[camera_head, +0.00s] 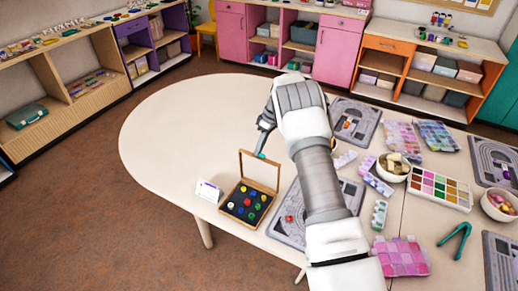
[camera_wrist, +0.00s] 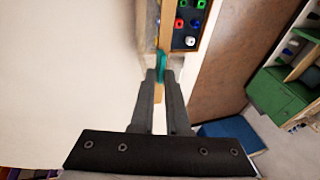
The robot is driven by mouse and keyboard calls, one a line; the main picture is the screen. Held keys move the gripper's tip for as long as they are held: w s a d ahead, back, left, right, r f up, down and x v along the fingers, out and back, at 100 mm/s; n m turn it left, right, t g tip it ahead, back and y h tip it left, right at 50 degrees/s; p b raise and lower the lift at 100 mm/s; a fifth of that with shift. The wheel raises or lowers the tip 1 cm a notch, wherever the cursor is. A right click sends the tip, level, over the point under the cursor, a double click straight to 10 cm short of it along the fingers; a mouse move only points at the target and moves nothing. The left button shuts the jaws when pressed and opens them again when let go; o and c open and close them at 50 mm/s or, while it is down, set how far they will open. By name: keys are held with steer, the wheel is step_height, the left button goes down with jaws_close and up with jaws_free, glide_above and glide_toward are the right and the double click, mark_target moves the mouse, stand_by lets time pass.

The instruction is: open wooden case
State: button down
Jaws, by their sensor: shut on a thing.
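The wooden case (camera_head: 227,208) stands near the table's front edge with its lid (camera_head: 241,164) raised steeply. The lid is a thin wooden frame. Several coloured beads lie in the case's dark inside, and some also show at the top of the wrist view. My gripper (camera_head: 262,153) is at the lid's top edge. In the wrist view my gripper (camera_wrist: 161,76) is shut on a small teal tab (camera_wrist: 161,62) at the wooden edge. The fingers hide part of the tab.
A small white card (camera_head: 207,191) stands just left of the case. Grey bead boards (camera_head: 355,118), a paint-like colour tray (camera_head: 440,187), bowls (camera_head: 393,176) and green tweezers (camera_head: 455,241) lie to the right. The table's left part (camera_head: 170,130) is clear.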

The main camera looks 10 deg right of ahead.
steer(key=shift+w+d+f+g+y+b, duration=0.25)
steer(key=shift+w+d+g+b, duration=0.25)
steer(key=shift+w+d+b, duration=0.4)
steer(key=shift+s+a+r, duration=0.1)
steer(key=shift+a, duration=0.1)
steer(key=c, duration=0.8)
jaws_free()
steer(key=shift+c, duration=0.2)
steer(key=p+v, duration=0.1)
steer(key=v, duration=0.6)
steer(key=shift+r, duration=0.2)
steer(key=shift+d, duration=0.15)
